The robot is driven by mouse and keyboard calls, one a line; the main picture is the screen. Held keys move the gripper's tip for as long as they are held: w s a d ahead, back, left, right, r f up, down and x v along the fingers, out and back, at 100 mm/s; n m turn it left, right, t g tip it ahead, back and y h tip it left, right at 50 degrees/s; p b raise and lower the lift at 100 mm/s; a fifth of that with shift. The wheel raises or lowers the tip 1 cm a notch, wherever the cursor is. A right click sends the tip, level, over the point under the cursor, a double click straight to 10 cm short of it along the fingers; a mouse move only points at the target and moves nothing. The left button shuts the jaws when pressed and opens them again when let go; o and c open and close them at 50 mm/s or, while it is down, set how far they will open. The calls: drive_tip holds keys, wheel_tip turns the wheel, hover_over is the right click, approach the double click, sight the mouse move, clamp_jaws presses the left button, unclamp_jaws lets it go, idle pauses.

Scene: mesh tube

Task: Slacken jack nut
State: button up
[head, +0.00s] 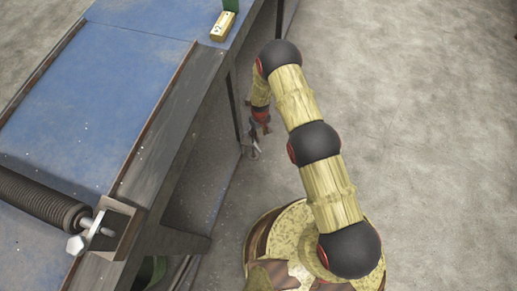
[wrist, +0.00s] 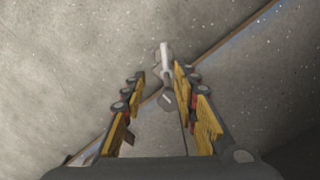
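My gripper (head: 254,141) hangs low beside the long bench, near the foot of a dark leg. In the wrist view its two fingers (wrist: 160,72) stand apart, with a clear gap and nothing clamped. A small grey metal part (wrist: 165,50) shows between and just beyond the fingertips, with a darker rounded piece (wrist: 168,101) below it in the picture. I cannot tell whether this is the jack nut, or how deep it lies between the fingers. In the head view a light grey winged nut (head: 79,244) sits on a threaded rod at the bench's near bracket, far from my gripper.
The blue-topped bench (head: 95,85) with raised dark rails fills the left. A small yellowish block (head: 223,26) sits at the far end. The grey floor (head: 430,110) to the right is clear.

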approach(256, 147)
drive_tip(key=shift+s+d+f+n, duration=0.15)
drive_tip(key=shift+s+d+n, duration=0.25)
drive_tip(key=shift+s+d, duration=0.4)
wheel_tip(256, 147, down, 8)
drive_tip(key=b, duration=0.3)
drive_tip(key=shift+c, duration=1)
clamp_jaws()
